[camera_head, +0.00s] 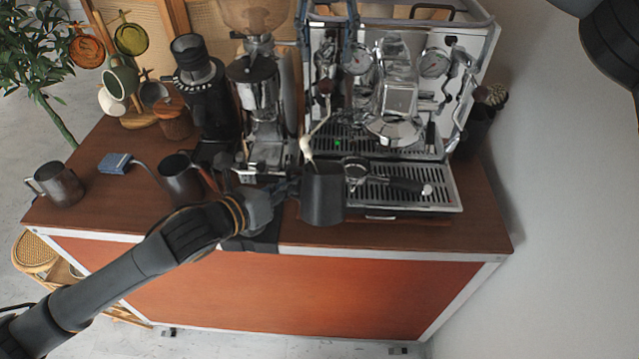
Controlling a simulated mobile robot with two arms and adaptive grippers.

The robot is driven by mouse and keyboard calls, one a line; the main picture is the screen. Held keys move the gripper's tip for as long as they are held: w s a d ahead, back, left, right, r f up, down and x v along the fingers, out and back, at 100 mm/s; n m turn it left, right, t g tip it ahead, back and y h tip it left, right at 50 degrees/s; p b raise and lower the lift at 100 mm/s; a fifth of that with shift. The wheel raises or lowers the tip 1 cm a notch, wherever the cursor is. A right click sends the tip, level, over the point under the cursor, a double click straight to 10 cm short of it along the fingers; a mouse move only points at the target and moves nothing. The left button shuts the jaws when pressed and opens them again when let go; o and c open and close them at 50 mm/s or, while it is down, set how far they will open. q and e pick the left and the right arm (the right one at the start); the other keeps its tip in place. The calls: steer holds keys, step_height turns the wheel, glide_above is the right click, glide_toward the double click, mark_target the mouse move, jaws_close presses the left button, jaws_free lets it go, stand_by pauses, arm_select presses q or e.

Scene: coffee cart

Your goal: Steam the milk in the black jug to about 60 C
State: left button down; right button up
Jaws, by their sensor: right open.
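The black jug (322,198) is upright just in front of the coffee machine (465,60), at the left front of its drip tray. My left gripper (291,190) is shut on its left side; whether on a handle or the wall is hidden. The steam wand (309,142) slants down to the jug's mouth. Its tip is at or inside the rim; the depth is unclear. The milk cannot be seen. My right gripper (328,38) is open at the machine's upper left front, fingers down around the steam knob area; contact is unclear.
A portafilter (400,183) lies on the drip tray right of the jug. A grinder (262,105), a dark pitcher (181,180), a metal jug (58,186) and a blue cloth (115,163) stand left. The front right counter (470,228) is clear.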

mark_target(326, 78)
steer(key=shift+s+b+x, duration=0.2)
steer(key=shift+b+x, duration=0.7)
steer(key=shift+s+b+x, duration=0.25)
steer(key=shift+b+x, duration=0.6)
steer(key=shift+x, duration=0.05)
arm_select(q)
steer(key=s+f, duration=0.5)
steer(key=s, duration=0.1)
steer(key=shift+f, duration=0.4)
arm_select(e)
steer(key=shift+f, duration=0.1)
arm_select(q)
steer(key=shift+s+d, duration=0.1)
arm_select(e)
steer(key=shift+r+p, duration=0.45)
arm_select(q)
steer(key=s+r, duration=0.2)
steer(key=s, duration=0.5)
steer(key=shift+p, duration=0.45)
arm_select(e)
steer(key=shift+r, duration=0.45)
arm_select(q)
steer(key=shift+d, duration=0.1)
steer(key=shift+s, duration=0.1)
